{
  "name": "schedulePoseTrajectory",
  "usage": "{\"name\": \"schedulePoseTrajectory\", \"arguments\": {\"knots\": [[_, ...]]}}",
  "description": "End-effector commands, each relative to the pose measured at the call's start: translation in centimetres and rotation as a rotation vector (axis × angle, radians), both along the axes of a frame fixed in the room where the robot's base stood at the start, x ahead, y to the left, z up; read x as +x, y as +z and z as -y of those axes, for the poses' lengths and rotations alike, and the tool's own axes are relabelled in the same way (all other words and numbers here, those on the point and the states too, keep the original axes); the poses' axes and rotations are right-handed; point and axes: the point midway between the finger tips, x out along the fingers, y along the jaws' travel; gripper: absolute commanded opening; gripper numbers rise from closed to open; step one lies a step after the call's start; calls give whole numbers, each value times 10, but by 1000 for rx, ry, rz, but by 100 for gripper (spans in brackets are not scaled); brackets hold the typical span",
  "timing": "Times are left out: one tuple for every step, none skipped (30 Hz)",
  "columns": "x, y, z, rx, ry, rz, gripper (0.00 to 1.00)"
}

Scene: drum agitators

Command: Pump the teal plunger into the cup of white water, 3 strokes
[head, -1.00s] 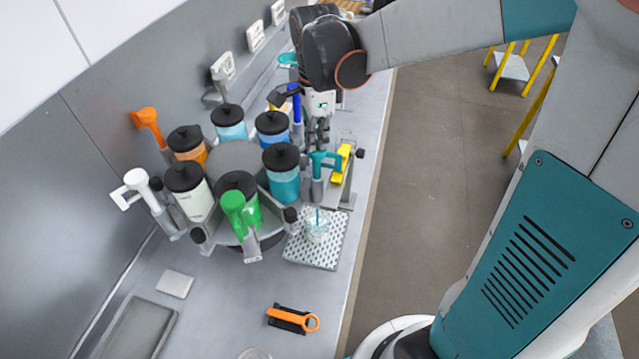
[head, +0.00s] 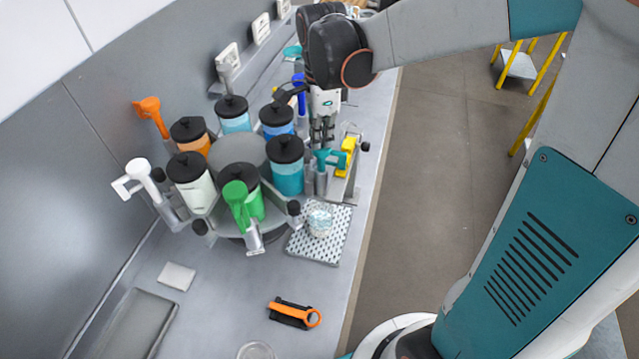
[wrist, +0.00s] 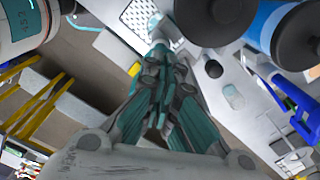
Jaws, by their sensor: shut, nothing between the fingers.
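The teal plunger (head: 328,158) is the T-shaped handle on a grey pump at the front right of the round carousel, beside the teal canister (head: 287,178). The clear cup (head: 320,222) stands on a perforated drip tray below the pump spout and holds something pale bluish. My gripper (head: 322,140) points down, shut and empty, with its fingertips at the top of the teal plunger. In the wrist view the shut fingers (wrist: 160,55) reach toward the teal handle (wrist: 156,27), mostly hidden behind them. I cannot tell whether they touch.
Canisters with black lids ring the carousel, with green (head: 240,205), white (head: 140,175) and orange (head: 150,112) plungers. The perforated tray (head: 305,245) lies at the counter's right edge. An orange-handled tool (head: 295,313) lies in front. A yellow object (head: 348,150) stands right of the pump.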

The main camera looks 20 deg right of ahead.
Motion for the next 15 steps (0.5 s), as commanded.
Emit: {"name": "schedulePoseTrajectory", "arguments": {"knots": [[-1, 4, 0, 0, 0, 1, 0], [-1, 6, 0, 0, 0, 1, 0], [-1, 9, 0, 0, 0, 1, 0], [-1, 11, 0, 0, 0, 1, 0], [-1, 13, 0, 0, 0, 1, 0], [-1, 15, 0, 0, 1, 1, 0], [-1, 17, 0, 0, 1, 1, 0], [-1, 19, 0, 0, 1, 1, 0], [-1, 22, 0, 0, 1, 1, 0], [-1, 24, 0, 0, 1, 1, 0], [-1, 25, 0, 0, 1, 1, 0], [-1, 28, 0, 0, 1, 1, 0], [-2, 30, 0, 0, 1, 1, 0], [-2, 32, 0, 0, 1, 1, 0], [-2, 34, 0, 0, 1, 1, 0]]}}
